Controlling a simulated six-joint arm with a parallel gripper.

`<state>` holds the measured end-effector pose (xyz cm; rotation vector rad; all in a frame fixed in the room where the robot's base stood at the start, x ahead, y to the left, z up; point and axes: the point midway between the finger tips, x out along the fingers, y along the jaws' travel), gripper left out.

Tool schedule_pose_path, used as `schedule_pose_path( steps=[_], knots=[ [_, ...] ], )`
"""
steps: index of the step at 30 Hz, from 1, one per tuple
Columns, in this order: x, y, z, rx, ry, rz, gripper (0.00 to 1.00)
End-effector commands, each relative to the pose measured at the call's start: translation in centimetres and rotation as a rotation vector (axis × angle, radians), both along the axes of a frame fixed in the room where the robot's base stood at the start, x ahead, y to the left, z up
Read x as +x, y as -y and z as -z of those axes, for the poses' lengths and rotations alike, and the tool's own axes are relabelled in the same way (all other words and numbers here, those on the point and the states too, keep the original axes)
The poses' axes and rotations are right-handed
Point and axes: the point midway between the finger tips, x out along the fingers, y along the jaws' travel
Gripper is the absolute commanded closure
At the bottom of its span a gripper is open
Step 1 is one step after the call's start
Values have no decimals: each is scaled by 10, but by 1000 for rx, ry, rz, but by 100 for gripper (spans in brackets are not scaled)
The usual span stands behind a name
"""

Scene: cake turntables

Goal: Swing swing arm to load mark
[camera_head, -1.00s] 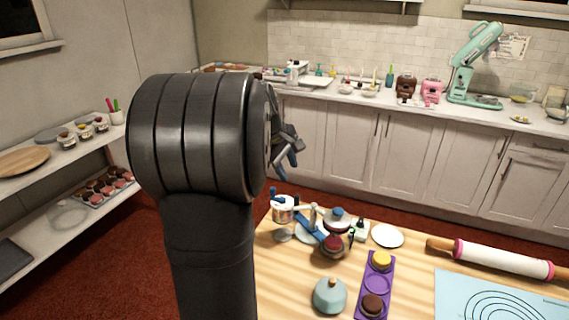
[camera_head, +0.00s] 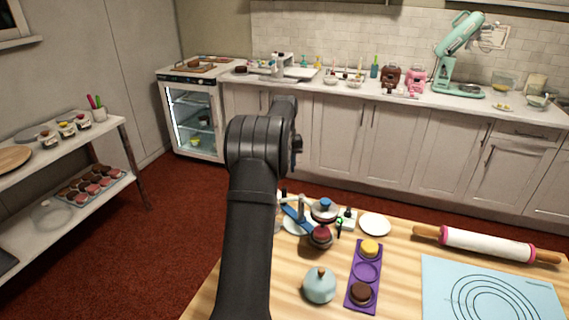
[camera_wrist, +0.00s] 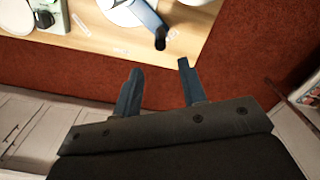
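The blue swing arm (camera_head: 298,217) sits among the small turntables at the far left of the wooden table. My fingers are hidden behind my arm in the head view. Small pale marks lie on the tabletop, one a pale strip (camera_wrist: 81,25); I cannot tell which is the load mark.
A teal dome (camera_head: 319,286), a purple tray (camera_head: 366,272) with cakes, a white plate (camera_head: 375,225), a rolling pin (camera_head: 487,244) and a blue mat (camera_head: 493,296) occupy the table. Red floor (camera_wrist: 255,50) is open beyond the edge.

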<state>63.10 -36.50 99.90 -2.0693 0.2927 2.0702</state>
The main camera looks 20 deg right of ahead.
Motion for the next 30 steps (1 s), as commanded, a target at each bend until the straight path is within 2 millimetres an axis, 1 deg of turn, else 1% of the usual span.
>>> schedule_pose_path(
  steps=[21,22,26,27,30],
  knots=[
    [-1,-1,87,1,-3,-3,62],
    [0,0,84,-1,0,-3,68],
    [0,0,83,-1,0,-3,93],
    [0,0,83,-1,0,-3,97],
    [0,0,83,-1,0,-3,97]
  ],
)
